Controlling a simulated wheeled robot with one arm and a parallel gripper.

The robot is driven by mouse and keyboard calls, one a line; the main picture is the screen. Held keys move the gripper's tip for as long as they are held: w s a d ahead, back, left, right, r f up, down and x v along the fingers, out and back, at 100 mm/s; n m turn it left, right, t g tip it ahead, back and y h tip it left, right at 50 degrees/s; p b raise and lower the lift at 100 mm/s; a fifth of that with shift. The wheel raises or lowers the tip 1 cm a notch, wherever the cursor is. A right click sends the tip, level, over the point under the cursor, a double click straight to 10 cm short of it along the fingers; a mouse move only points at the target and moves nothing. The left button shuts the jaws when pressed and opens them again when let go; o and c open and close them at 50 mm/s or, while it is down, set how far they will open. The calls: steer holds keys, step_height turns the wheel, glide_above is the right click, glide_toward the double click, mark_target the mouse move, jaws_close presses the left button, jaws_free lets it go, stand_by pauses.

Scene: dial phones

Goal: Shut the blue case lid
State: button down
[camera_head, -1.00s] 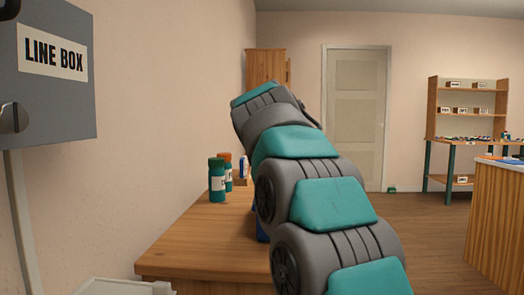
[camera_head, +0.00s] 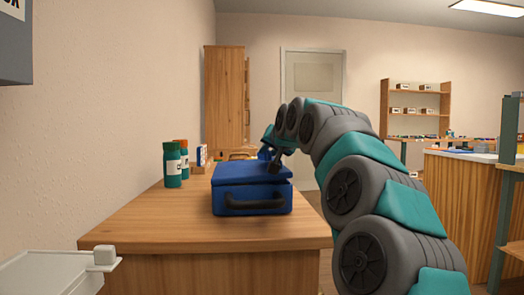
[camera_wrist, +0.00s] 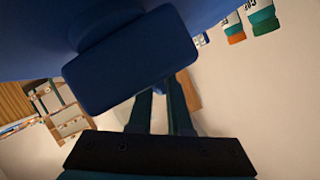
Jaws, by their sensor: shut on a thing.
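The blue case (camera_head: 252,202) sits on the wooden counter, with a dark handle (camera_head: 255,204) on its front. Its blue lid (camera_head: 245,173) lies over the body; I cannot tell whether it is fully down. My gripper (camera_head: 275,164) is at the far right part of the lid, small and partly hidden by its own wrist. In the wrist view, my gripper's two dark fingers (camera_wrist: 163,98) reach up to a blue block-like tab (camera_wrist: 130,62) and are shut on it. The tab hides the fingertips, and a large blue surface fills the top of that view.
Two bottles, green (camera_head: 172,165) and orange-capped (camera_head: 183,160), stand left of the case on the wooden counter (camera_head: 150,225). A small box (camera_head: 201,156) is behind them. A pale tray-like surface (camera_head: 50,275) is at front left. The counter's front is clear.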

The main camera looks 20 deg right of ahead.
steer(key=shift+d+f+m+b, duration=0.25)
steer(key=shift+f+m+b, duration=0.05)
steer(key=shift+f, duration=0.35)
steer(key=c, duration=0.9)
jaws_free()
steer(key=shift+s+d, duration=0.1)
steer(key=shift+s, duration=0.1)
steer(key=v, duration=0.7)
steer(key=shift+s, duration=0.35)
